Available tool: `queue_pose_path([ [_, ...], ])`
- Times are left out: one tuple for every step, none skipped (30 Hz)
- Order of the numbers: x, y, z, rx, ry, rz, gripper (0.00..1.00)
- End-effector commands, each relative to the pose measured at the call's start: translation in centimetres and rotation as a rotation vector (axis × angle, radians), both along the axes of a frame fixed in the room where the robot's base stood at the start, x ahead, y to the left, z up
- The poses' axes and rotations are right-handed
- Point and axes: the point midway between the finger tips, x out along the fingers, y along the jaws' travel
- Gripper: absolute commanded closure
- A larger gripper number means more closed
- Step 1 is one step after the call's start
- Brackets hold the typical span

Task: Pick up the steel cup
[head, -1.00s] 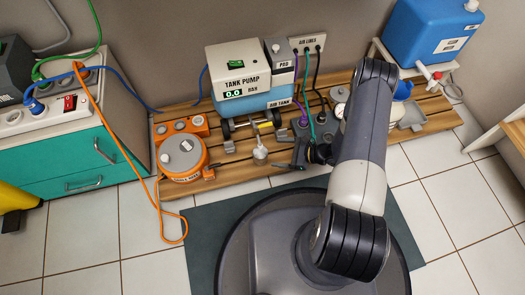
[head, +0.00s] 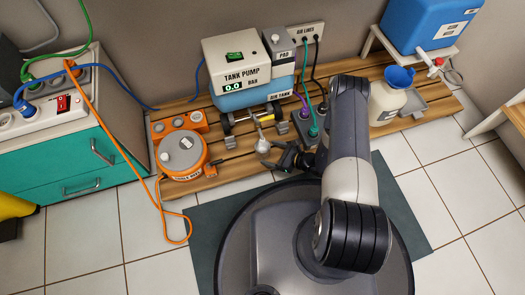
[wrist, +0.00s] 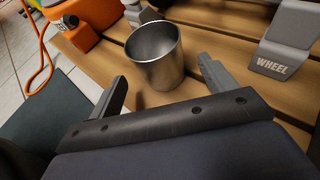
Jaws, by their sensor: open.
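The steel cup (wrist: 155,58) is an open, empty-looking silver cylinder. It stands upright on the slatted wooden platform (wrist: 205,101). In the head view the small cup (head: 262,146) is in front of the tank pump, left of my gripper (head: 284,157). In the wrist view my gripper (wrist: 162,72) is open, with one grey finger to the left of the cup and one to the right. The cup stands at the fingertips and beyond them, with a visible gap on both sides. I see no finger touching it.
A grey wheel block (wrist: 283,48) stands right of the cup. A white jug with a blue funnel (head: 387,98) stands to the right.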

Motion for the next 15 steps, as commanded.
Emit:
queue_pose_path([
  [0.2,0.4,-0.4,0.0,-0.001,0.004,0.21],
  [0.4,0.8,-0.6,-0.001,-0.001,0.005,0.21],
  [0.6,1.2,-0.8,0.0,0.0,0.004,0.21],
  [0.8,1.6,-1.0,0.0,-0.001,0.006,0.21],
  [1.0,1.9,-1.2,0.0,-0.001,0.006,0.21],
  [1.3,2.4,-1.4,0.0,-0.001,0.006,0.21],
  [1.5,2.7,-1.5,-0.001,-0.002,0.006,0.21],
  [1.7,3.0,-1.6,-0.001,-0.001,0.005,0.21],
  [1.9,3.3,-1.7,-0.001,-0.001,0.005,0.21],
  [2.0,3.6,-1.8,-0.001,-0.001,0.005,0.21],
  [2.1,3.7,-1.8,0.0,-0.001,0.004,0.21],
  [2.2,3.9,-1.8,0.0,0.0,0.002,0.21],
  [2.3,3.9,-1.8,0.0,0.0,0.001,0.21],
  [2.3,4.0,-1.8,0.0,0.0,0.001,0.21],
  [2.3,4.0,-1.8,0.0,0.0,0.001,0.21],
])
